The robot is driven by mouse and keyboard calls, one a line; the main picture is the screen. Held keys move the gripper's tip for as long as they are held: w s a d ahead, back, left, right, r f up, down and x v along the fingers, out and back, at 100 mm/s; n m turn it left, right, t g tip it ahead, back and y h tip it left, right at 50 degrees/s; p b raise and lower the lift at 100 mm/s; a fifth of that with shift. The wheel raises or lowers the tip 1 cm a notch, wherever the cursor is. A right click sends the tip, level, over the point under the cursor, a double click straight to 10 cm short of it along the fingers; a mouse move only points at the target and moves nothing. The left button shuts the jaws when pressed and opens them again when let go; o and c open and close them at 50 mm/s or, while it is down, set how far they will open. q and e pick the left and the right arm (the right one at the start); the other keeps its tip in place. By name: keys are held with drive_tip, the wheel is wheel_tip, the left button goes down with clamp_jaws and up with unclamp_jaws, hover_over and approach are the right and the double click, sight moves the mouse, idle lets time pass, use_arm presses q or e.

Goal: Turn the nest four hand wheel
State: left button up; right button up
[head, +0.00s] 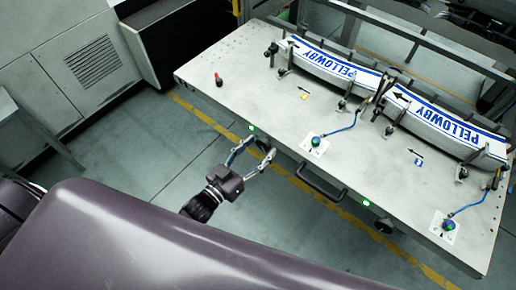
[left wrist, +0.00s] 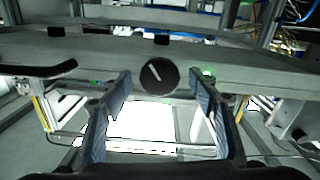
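A black round hand wheel (left wrist: 159,76) with a white line across its face sits on the table's front edge in the left wrist view. In the head view this wheel (head: 263,143) is partly hidden behind a finger. My left gripper (head: 251,155) is open and empty in front of it. In the left wrist view the fingers of my left gripper (left wrist: 161,92) stand on either side of the wheel, apart from it. A second dark wheel (head: 383,226) sits farther right on the front edge. I cannot read which nest number either wheel carries. My right gripper is not in view.
The grey table (head: 235,75) holds two curved label stacks (head: 327,64) (head: 440,122) marked PELLOWBY. A black handle (head: 318,186) juts from the front edge between the wheels; it also shows in the left wrist view (left wrist: 38,70). Green lights (head: 251,128) mark the edge. The floor in front is clear.

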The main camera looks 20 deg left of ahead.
use_arm(q)
drive_tip(key=c, duration=1.1)
drive_tip(key=shift+o, duration=0.2)
drive_tip(key=m, duration=0.3)
drive_tip(key=shift+m, duration=2.3)
drive_tip(key=o, duration=1.2)
drive_tip(key=shift+c, duration=0.2)
drive_tip(key=v, duration=1.2)
